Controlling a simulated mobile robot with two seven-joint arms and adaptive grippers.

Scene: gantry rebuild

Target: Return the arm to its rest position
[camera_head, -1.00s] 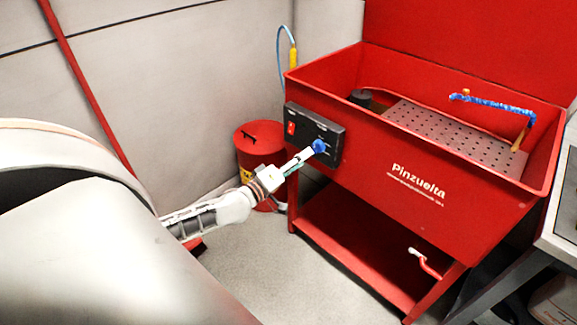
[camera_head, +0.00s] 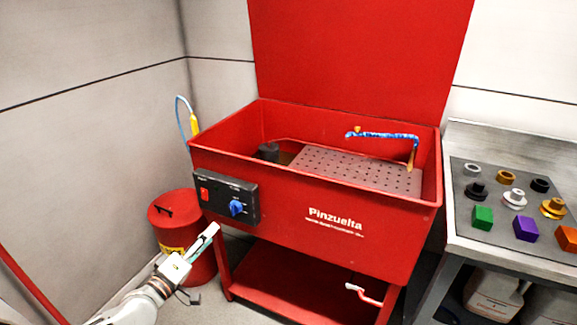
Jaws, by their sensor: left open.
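My left gripper (camera_head: 207,238) is at the lower left, open and empty. It is below and to the left of the blue knob (camera_head: 237,208), apart from it. The knob sits on the black control panel (camera_head: 222,196) on the front of the red washing basin (camera_head: 330,225). A red switch (camera_head: 204,194) is on the left of that panel. My left arm (camera_head: 135,305) comes in from the lower left corner. My right gripper is not in view.
A red bin (camera_head: 172,215) stands behind my left gripper. At the right, a grey table (camera_head: 465,250) carries several coloured blocks and round parts. White jugs (camera_head: 492,296) stand below it. The basin's lower shelf (camera_head: 290,280) is bare.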

